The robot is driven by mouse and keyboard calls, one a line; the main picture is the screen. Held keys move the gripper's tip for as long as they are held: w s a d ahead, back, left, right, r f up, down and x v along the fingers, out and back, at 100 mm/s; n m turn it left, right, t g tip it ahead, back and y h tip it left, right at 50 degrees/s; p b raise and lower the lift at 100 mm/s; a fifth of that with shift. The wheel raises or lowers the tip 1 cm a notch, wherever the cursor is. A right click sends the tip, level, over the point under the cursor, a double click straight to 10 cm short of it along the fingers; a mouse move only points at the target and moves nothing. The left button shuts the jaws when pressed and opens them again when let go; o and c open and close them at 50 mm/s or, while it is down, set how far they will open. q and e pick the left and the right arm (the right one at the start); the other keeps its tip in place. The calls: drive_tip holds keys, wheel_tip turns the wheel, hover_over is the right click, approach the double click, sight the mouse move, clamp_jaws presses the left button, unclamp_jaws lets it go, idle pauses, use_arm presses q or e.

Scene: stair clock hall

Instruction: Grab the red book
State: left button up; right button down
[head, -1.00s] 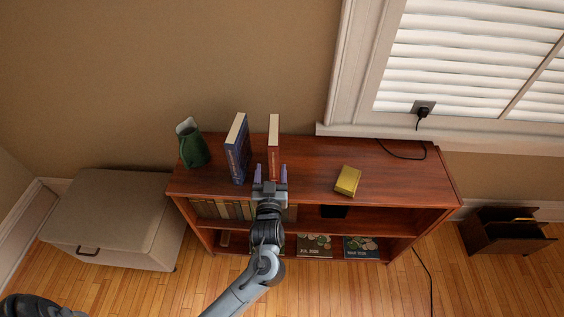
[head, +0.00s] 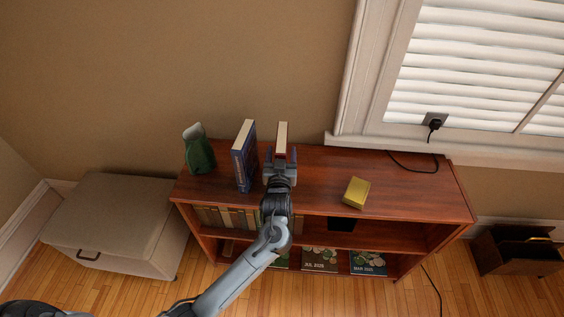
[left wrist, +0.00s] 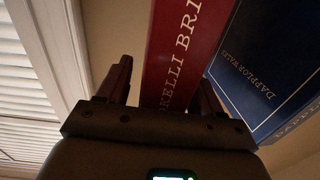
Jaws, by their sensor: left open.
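The red book (head: 281,139) stands upright on top of the wooden bookcase, mostly hidden behind my left gripper in the head view. My left gripper (head: 280,160) is open, with one finger on each side of the red book. In the left wrist view the red book's spine (left wrist: 173,55) with pale lettering rises between the two fingers (left wrist: 160,85). I cannot tell whether the fingers touch it. A blue book (head: 244,156) stands just left of it; in the left wrist view the blue book (left wrist: 265,70) is close beside the right-hand finger. My right gripper is not in view.
The bookcase top (head: 415,190) also holds a green pouch-like object (head: 199,152) at the left and a yellow box (head: 355,192) to the right. A black cord (head: 412,165) lies at the back right. A beige chest (head: 110,225) stands left of the bookcase.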

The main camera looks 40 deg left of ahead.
use_arm(q)
drive_tip(key=shift+w+a, duration=0.25)
drive_tip(key=shift+w, duration=0.1)
clamp_jaws()
drive_tip(key=shift+r, duration=0.1)
